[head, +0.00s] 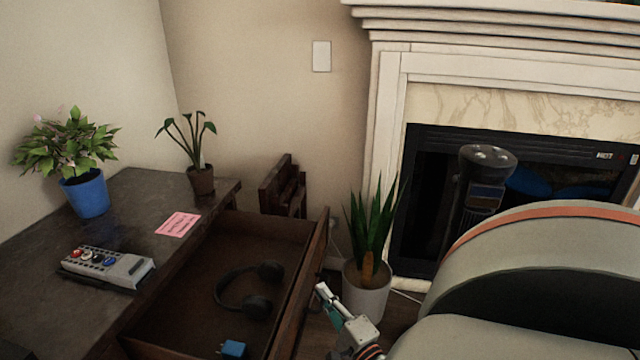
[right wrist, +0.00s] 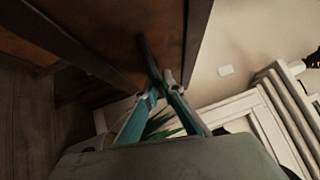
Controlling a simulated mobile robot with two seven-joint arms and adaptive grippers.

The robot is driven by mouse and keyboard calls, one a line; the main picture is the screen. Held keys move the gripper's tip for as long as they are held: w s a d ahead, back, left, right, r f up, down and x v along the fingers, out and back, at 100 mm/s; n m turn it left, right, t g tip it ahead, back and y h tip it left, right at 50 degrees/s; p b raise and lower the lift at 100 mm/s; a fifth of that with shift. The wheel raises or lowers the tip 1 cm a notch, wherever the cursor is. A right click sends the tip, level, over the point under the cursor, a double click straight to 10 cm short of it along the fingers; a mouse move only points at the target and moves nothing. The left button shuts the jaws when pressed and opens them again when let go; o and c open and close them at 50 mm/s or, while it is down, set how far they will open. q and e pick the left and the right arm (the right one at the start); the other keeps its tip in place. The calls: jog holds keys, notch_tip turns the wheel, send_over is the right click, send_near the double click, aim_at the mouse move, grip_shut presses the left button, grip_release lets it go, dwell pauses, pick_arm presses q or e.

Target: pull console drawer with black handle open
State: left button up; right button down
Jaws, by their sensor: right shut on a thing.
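The console drawer (head: 180,310) stands pulled well out of the dark wooden console (head: 130,200) in the head view. Its front panel (head: 305,280) faces right. My right gripper (head: 322,292) is at the outer side of that panel. In the right wrist view, its teal fingers (right wrist: 156,86) close on the black handle (right wrist: 149,58), a dark bar on the brown wood. The handle is hidden behind the front panel in the head view. My left gripper is not in view.
Headphones (head: 255,290) and a small blue item (head: 232,348) lie in the drawer. A plant in a white pot (head: 366,295) stands close beyond my right gripper, before the fireplace (head: 420,200). Two potted plants, a pink card (head: 178,224) and a grey device (head: 108,266) are on the console.

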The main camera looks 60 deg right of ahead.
jog(key=shift+a, duration=0.1)
jog(key=c, duration=2.2)
grip_release()
jog(key=shift+o, duration=0.2)
jog(key=shift+s, duration=0.15)
jog(key=v, duration=1.1)
jog(key=shift+s+a+f, duration=0.15)
jog(key=shift+s, duration=0.25)
